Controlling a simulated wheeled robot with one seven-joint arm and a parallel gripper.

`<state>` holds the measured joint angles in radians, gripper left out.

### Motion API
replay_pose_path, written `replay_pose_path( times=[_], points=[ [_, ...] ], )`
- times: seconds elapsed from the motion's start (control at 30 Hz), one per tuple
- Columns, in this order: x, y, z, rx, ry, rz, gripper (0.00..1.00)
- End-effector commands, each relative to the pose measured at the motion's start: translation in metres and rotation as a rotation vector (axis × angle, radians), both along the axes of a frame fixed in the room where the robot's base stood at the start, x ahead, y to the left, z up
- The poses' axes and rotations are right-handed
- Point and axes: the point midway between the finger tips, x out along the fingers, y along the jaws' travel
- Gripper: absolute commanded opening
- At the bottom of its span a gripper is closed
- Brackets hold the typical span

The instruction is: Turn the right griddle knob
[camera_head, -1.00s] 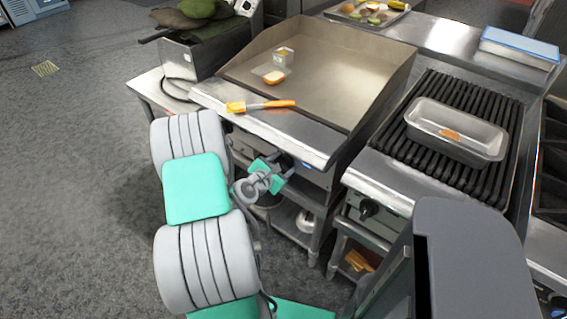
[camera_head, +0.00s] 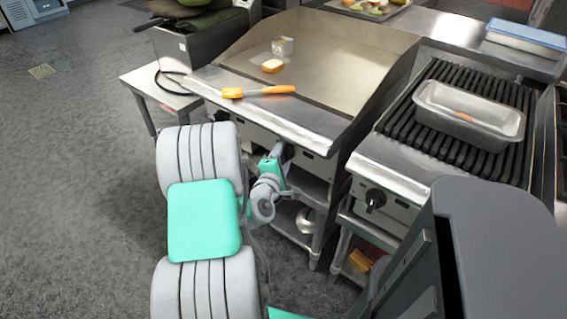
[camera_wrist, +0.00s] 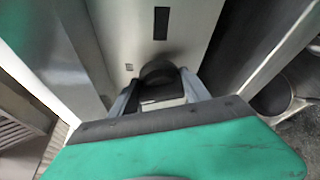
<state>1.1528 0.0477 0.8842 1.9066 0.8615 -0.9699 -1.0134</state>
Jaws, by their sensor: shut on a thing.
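The griddle (camera_head: 310,62) is the flat steel cooktop at the centre of the head view, with its front panel below the steel ledge. The right griddle knob is a dark round knob, seen in the wrist view (camera_wrist: 160,72) on the steel panel. My gripper (camera_head: 284,157) is at the griddle's front panel, under the ledge. In the wrist view its two fingers (camera_wrist: 162,92) stand on either side of the knob and are shut on it. In the head view the gripper mostly hides the knob.
An orange brush (camera_head: 258,91) lies on the griddle's front ledge. A bread piece (camera_head: 272,66) and a small clear container (camera_head: 283,47) are on the griddle. To the right, a grill (camera_head: 400,118) holds a metal pan (camera_head: 468,112); its own knob (camera_head: 375,199) faces front.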

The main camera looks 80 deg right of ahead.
Motion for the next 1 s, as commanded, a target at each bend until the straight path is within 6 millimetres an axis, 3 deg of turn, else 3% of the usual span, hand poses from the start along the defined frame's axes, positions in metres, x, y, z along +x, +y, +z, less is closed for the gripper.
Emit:
replay_pose_path(
  times=[0.03, 0.4, 1.0],
  points=[
    [-0.0001, -0.0001, -0.0080, -0.016, -0.033, 0.001, 0.14],
    [-0.0002, 0.0001, -0.0051, -0.097, -0.224, 0.000, 0.14],
    [-0.0003, 0.0002, -0.0015, -0.116, -0.270, 0.000, 0.14]
  ],
)
